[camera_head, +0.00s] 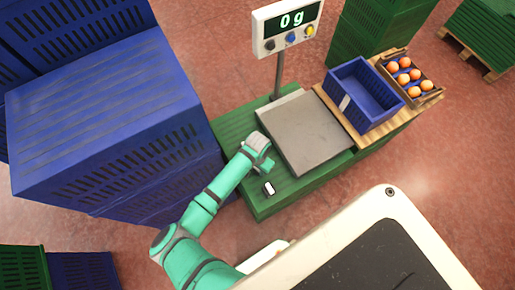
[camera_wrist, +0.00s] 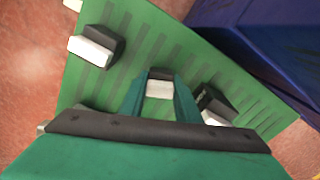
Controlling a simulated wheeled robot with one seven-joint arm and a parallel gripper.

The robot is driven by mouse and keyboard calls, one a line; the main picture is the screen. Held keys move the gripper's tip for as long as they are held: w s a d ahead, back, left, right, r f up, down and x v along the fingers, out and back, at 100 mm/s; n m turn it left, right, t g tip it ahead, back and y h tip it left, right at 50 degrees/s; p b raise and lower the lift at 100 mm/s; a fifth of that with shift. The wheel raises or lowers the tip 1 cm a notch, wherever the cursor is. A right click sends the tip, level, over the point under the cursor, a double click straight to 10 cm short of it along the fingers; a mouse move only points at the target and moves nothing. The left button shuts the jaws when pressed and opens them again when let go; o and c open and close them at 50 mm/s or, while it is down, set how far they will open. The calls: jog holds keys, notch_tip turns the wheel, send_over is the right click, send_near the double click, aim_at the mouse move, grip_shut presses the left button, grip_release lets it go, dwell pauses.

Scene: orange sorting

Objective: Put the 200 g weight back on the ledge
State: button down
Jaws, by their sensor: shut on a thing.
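My gripper (camera_wrist: 160,92) is shut on a small block with a dark top and a white face (camera_wrist: 159,88), which I take for the 200 g weight; no marking is readable. The block is over the green slatted ledge (camera_wrist: 122,75), and I cannot tell whether it touches it. Another dark block with a white face (camera_wrist: 95,46) stands on the ledge to the left in the wrist view. A third dark block (camera_wrist: 216,104) is close to the right finger. In the head view, my gripper (camera_head: 263,165) is low over the ledge (camera_head: 290,193), hiding the held block.
The scale plate (camera_head: 305,132) is bare and its display (camera_head: 292,19) reads 0 g. A blue crate (camera_head: 360,93) and a box of oranges (camera_head: 410,78) stand to its right. Tall blue crates (camera_head: 100,110) stand left of my arm. One block (camera_head: 269,188) shows near the ledge's front.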

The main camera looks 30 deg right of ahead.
jog(key=shift+f, duration=0.55)
jog(key=shift+f, duration=0.15)
jog(key=c, duration=1.3)
grip_release()
jog(key=shift+c, duration=0.2)
notch_tip(320, 180, up, 12)
jog(key=shift+r, duration=0.15)
